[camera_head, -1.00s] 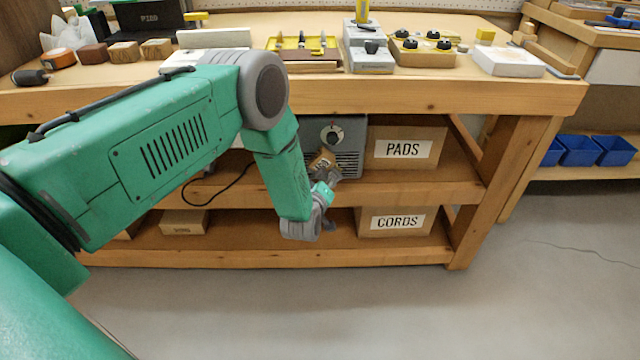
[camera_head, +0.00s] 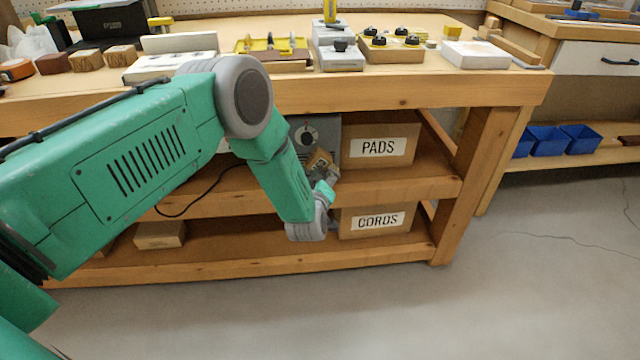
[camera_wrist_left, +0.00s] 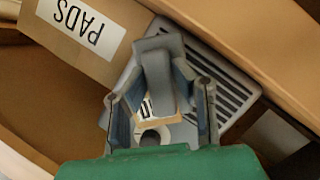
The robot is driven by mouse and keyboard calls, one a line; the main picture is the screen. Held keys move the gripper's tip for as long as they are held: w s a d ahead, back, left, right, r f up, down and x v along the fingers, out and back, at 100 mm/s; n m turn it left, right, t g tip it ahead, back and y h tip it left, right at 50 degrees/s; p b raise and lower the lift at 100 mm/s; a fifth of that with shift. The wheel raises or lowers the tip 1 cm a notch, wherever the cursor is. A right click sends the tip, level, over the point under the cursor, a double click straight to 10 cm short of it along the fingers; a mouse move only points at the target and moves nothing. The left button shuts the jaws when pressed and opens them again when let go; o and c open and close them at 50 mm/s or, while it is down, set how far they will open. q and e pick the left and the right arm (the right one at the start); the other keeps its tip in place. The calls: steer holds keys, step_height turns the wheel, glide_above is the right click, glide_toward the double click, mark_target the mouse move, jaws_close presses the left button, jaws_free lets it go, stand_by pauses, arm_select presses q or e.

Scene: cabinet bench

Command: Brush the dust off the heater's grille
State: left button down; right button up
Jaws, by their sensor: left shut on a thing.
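The grey heater (camera_head: 303,128) stands on the upper shelf under the bench. Its round dial faces out, and my left forearm hides part of its front. In the left wrist view its slotted grille (camera_wrist_left: 232,92) lies behind my fingers. My left gripper (camera_head: 328,177) is shut on a small tan brush (camera_head: 319,161) with dark marks on it. The brush is in front of the heater's lower right front. In the left wrist view the brush (camera_wrist_left: 157,118) is mostly hidden between the fingers (camera_wrist_left: 160,97). I cannot tell whether it touches the grille. My right gripper is out of view.
A PADS box (camera_head: 378,165) stands close to the heater's right. A CORDS box (camera_head: 374,235) sits on the lower shelf. The shelf edge (camera_head: 400,191) and bench leg (camera_head: 478,160) bound the space. A black cord (camera_head: 190,208) hangs at left. The floor in front is clear.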

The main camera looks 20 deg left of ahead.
arm_select(q)
steer(key=shift+w+d+b, duration=0.55)
steer(key=shift+w+d, duration=0.2)
steer(key=shift+d, duration=0.25)
steer(key=shift+w+d, duration=0.15)
steer(key=shift+s+a+r+p, duration=0.1)
steer(key=shift+s+a+p, duration=0.3)
steer(key=shift+a, duration=0.2)
steer(key=shift+s+a+r+p, duration=0.1)
steer(key=shift+s+a+p, duration=0.25)
steer(key=shift+a, duration=0.2)
steer(key=s+a+p, duration=0.3)
steer(key=s+a, duration=0.2)
steer(key=a, duration=0.4)
steer(key=shift+s+a+f+p, duration=0.15)
steer(key=shift+s+a+p, duration=0.15)
steer(key=shift+s+p, duration=0.05)
steer(key=s+d+p, duration=0.3)
steer(key=s, duration=0.2)
steer(key=shift+d, duration=0.15)
